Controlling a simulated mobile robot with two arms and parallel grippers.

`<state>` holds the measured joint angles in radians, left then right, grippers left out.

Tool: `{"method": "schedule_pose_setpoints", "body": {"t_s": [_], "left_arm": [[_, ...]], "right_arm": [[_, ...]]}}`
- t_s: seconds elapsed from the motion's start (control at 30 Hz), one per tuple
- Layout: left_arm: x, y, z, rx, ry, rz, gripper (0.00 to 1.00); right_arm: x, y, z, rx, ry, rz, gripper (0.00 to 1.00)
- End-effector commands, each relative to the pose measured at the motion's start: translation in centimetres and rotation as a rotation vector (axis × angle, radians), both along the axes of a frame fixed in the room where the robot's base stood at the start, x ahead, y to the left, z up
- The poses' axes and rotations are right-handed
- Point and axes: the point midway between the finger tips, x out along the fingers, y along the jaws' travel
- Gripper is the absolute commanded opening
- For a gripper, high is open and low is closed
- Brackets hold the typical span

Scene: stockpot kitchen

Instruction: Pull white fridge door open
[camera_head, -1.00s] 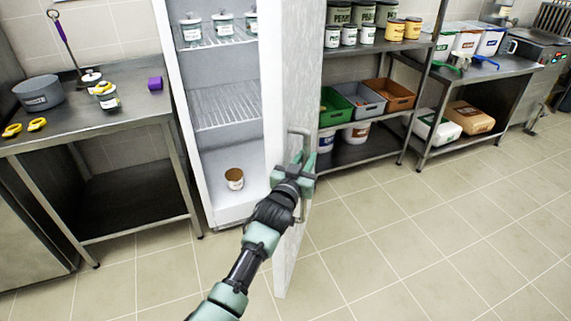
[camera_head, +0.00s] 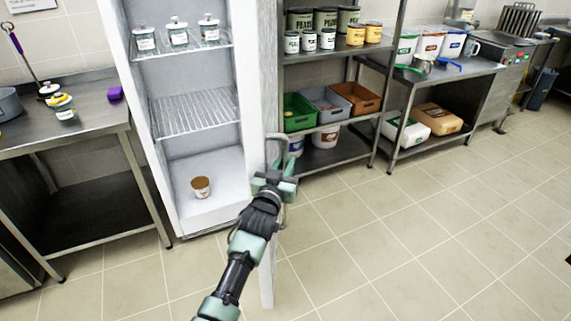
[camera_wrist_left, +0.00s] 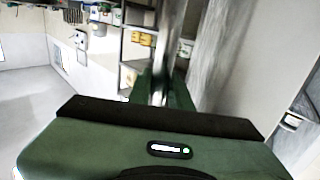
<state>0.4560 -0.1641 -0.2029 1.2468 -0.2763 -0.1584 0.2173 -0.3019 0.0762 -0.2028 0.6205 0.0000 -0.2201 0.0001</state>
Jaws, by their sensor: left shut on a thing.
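The white fridge (camera_head: 196,76) stands open in the head view, its shelves and interior in plain sight. Its door (camera_head: 266,280) is swung far out and seen nearly edge-on. My left gripper (camera_head: 276,178) is shut on the metal door handle (camera_head: 277,140), which is a vertical bar on the door's right-hand face. In the left wrist view the handle (camera_wrist_left: 163,60) runs up from between my fingers, with the door's grey face (camera_wrist_left: 225,55) beside it. My right gripper is not in view.
Inside the fridge are several jars (camera_head: 178,33) on the top shelf and a brown-lidded tub (camera_head: 200,187) at the bottom. A steel table (camera_head: 80,140) stands left, a shelf rack (camera_head: 335,95) right. The tiled floor (camera_head: 400,240) in front is clear.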

Motion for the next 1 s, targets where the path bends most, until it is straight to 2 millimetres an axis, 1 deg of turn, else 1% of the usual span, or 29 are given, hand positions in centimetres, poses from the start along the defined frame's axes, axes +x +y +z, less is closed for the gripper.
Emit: {"method": "schedule_pose_setpoints", "body": {"t_s": [0.1,0.13,0.2,0.47,0.57,0.67,1.0], "left_arm": [[0.0,0.0,0.0,-0.001,-0.001,0.0,0.0],[0.0,0.0,0.0,-0.001,-0.001,0.0,0.25],[0.0,0.0,0.0,-0.002,-0.001,0.0,0.41],[0.0,0.0,-0.1,-0.002,0.0,0.0,0.41],[-0.4,0.1,-0.1,-0.001,0.001,0.001,0.41],[-1.3,0.4,-0.2,-0.001,0.001,0.001,0.41],[-6.3,1.4,-0.1,-0.002,0.0,0.0,0.41]], "right_arm": [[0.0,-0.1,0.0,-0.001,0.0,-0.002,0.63],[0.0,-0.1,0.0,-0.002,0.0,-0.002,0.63],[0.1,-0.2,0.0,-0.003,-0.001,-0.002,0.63],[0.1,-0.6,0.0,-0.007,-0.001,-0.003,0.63],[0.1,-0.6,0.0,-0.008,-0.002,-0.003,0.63],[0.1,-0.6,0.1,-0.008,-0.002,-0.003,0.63],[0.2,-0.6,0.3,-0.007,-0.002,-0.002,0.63]]}}
